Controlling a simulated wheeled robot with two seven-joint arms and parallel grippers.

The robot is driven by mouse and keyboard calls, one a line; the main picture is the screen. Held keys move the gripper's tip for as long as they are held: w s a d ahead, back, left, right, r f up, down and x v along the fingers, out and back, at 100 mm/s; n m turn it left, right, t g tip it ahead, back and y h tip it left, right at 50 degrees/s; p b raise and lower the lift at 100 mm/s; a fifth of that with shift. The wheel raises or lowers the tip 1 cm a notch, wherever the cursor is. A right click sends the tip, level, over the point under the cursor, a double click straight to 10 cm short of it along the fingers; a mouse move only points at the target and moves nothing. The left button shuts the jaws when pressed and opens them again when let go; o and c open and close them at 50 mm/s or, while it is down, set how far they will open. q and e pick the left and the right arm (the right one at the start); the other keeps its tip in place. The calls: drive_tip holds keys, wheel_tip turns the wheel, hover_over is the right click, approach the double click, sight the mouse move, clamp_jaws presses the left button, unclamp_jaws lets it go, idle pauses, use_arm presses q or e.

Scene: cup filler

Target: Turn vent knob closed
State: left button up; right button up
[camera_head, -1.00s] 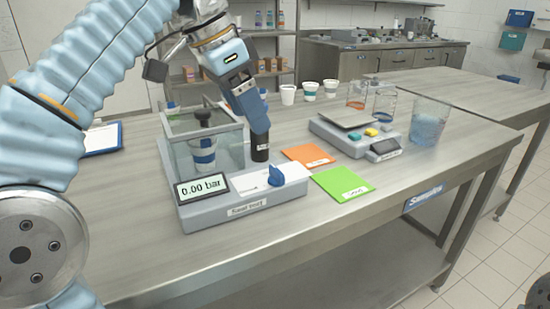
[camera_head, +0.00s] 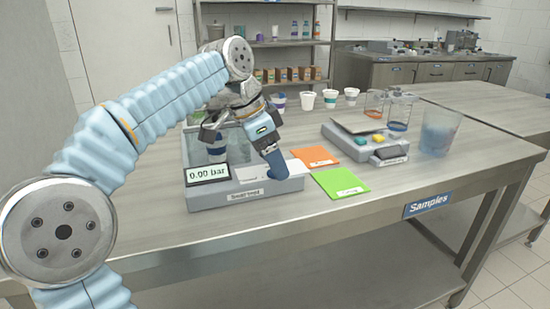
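The filler machine (camera_head: 226,198) stands on the near table, with a glass chamber at the back and a display (camera_head: 208,173) reading 0.00 bar at front left. A white cup (camera_head: 217,152) with a dark lid area sits inside the chamber. My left gripper (camera_head: 278,174) points down at the white panel right of the display, where the blue vent knob was seen earlier. The knob is largely or wholly hidden behind the fingers. The fingers show side-on, so their gap and any hold on the knob cannot be told. My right gripper is out of view.
An orange card (camera_head: 314,156) and a green card (camera_head: 341,183) lie right of the machine. A scale (camera_head: 367,148), glass jars (camera_head: 398,112) and a clear bluish container (camera_head: 438,133) stand farther right. White cups (camera_head: 306,101) stand at the back.

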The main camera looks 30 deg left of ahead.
use_arm(q)
drive_tip(key=c, duration=0.9)
drive_tip(key=shift+c, duration=0.2)
